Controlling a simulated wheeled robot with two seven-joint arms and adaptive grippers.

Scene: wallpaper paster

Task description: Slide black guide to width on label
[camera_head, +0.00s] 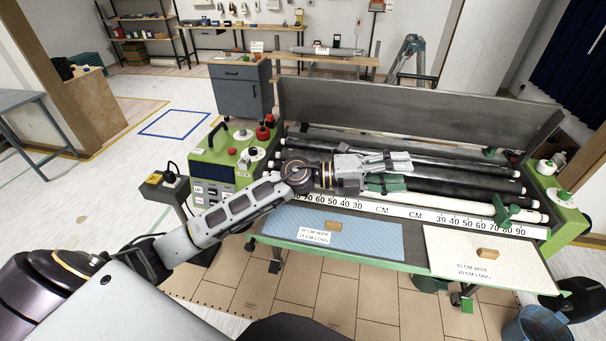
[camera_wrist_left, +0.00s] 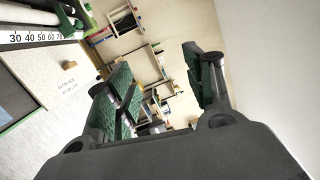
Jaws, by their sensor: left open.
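The wallpaper paster has a white scale strip (camera_head: 400,209) with numbers on both sides of "CM". A green guide (camera_head: 508,209) stands at the right part of the scale; it seems to show at the top left of the left wrist view too (camera_wrist_left: 66,18). I cannot make out a black guide. My left gripper (camera_head: 408,164) is open above the rollers near the middle of the machine, with nothing seen between its fingers (camera_wrist_left: 160,80). A green part (camera_head: 388,183) shows just below it; I cannot tell whether it is a guide or a finger pad. My right gripper is out of view.
A blue sheet (camera_head: 375,236) and a cream sheet (camera_head: 490,243) lie in front, each with a wooden block and a printed size label; the width digits are hard to read. Dark rollers (camera_head: 470,185) and a grey back panel (camera_head: 420,115) lie behind. A blue bucket (camera_head: 538,327) stands at lower right.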

